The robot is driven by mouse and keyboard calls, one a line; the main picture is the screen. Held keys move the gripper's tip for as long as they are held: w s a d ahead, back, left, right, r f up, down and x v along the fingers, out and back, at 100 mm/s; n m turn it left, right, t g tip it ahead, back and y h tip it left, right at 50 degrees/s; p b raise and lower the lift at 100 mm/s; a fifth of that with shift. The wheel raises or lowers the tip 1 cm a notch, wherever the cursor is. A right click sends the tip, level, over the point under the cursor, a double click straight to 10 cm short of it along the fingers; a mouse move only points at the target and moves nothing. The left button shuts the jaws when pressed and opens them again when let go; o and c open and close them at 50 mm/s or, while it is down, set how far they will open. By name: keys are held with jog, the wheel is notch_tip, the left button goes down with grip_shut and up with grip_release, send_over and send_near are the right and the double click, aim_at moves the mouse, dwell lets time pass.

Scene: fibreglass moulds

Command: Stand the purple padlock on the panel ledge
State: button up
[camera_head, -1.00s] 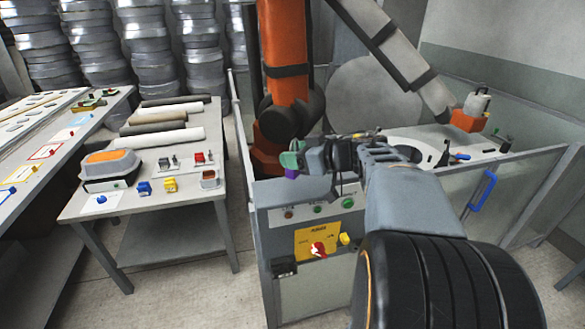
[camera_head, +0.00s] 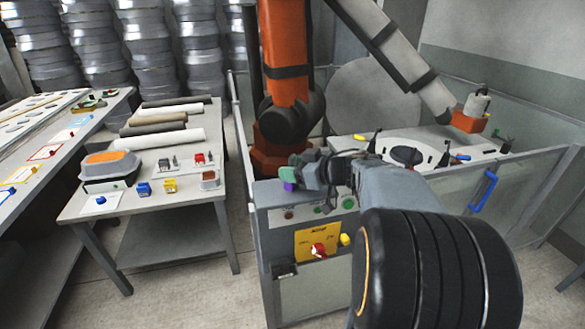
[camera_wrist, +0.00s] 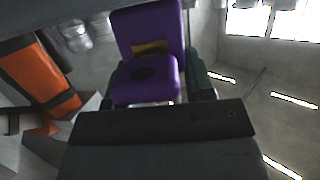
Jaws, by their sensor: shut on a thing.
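The purple padlock shows large in the wrist view (camera_wrist: 146,80), held between the green fingers of my gripper (camera_wrist: 150,98). In the head view the padlock (camera_head: 289,187) is a small purple patch below the fingers of my gripper (camera_head: 298,170). My gripper is shut on it, just above or at the left part of the panel ledge (camera_head: 268,192). I cannot tell whether the padlock touches the ledge. The panel (camera_head: 330,222) below has a yellow plate with a red switch (camera_head: 318,250) and several buttons.
A grey table (camera_head: 110,215) at the left carries blue and yellow padlocks (camera_head: 170,186), an orange-topped box (camera_head: 110,165) and rolls. An orange robot arm (camera_head: 287,80) stands behind the panel. A glass fence with a blue handle (camera_head: 482,190) is at the right.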

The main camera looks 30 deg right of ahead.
jog(key=o, duration=1)
jog(key=shift+r, duration=0.1)
jog(key=shift+s+d+r, duration=0.15)
jog(key=shift+s+d, duration=0.05)
jog(key=v, duration=1.1)
jog(key=shift+s+r, duration=0.1)
jog(key=shift+s, duration=0.1)
